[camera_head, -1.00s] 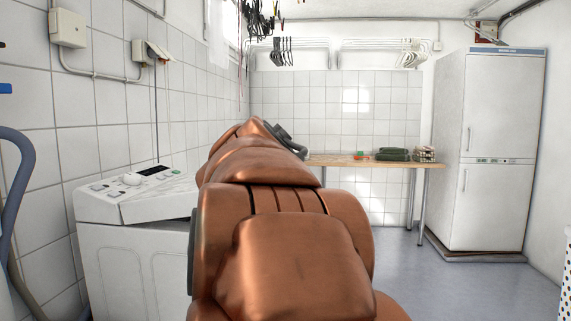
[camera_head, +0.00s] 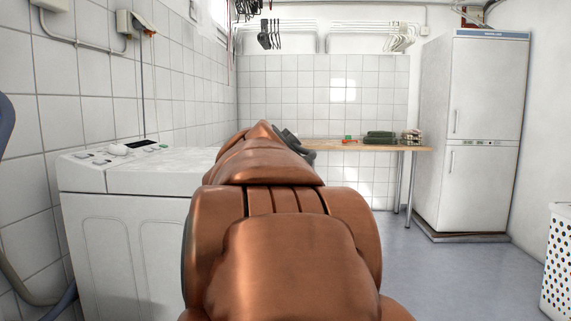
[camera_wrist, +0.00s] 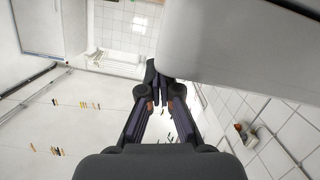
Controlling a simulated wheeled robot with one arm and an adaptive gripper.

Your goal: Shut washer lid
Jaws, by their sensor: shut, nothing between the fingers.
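The white top-loading washer (camera_head: 125,235) stands at the left in the head view, against the tiled wall. Its lid (camera_head: 165,175) lies about flat on top, with no clear gap along the visible front edge. My copper arm hides the lid's right end. In the wrist view, my gripper (camera_wrist: 158,88) is shut and empty. Its fingertips are close to the corner of a large pale panel (camera_wrist: 240,45), which appears to be part of the washer. I cannot tell whether they touch.
A wooden bench (camera_head: 345,146) with dark green folded items (camera_head: 380,137) stands at the back. A white fridge (camera_head: 475,135) is at the right. A dotted white basket (camera_head: 560,265) is at the lower right. The floor (camera_head: 455,280) between is clear.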

